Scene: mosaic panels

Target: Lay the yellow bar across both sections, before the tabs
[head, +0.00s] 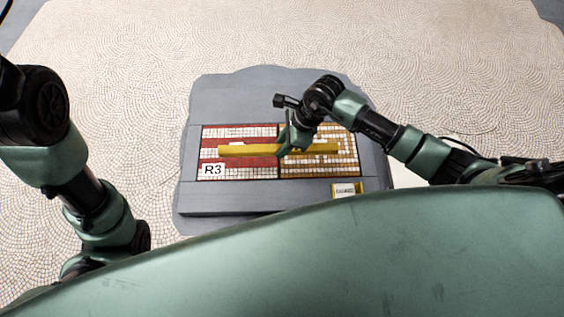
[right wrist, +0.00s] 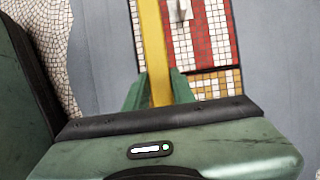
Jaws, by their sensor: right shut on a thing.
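The yellow bar (head: 240,150) lies lengthwise over the red-and-white section (head: 240,172) and the amber-and-white section (head: 320,167), crossing the seam between them. My right gripper (head: 291,143) is shut on the bar near its middle. In the right wrist view the bar (right wrist: 153,45) runs up from between the green fingers (right wrist: 158,90). A pale metal tab (right wrist: 180,10) shows on the red-and-white section beside the bar. I cannot tell whether the bar touches the panels. My left gripper is out of view.
The sections sit on a grey slab (head: 230,100) on a pale mosaic floor (head: 130,70). An R3 label (head: 213,170) lies at the red section's near left corner. A small yellow-edged tray (head: 347,190) with a card is at the slab's near right. My body covers the foreground.

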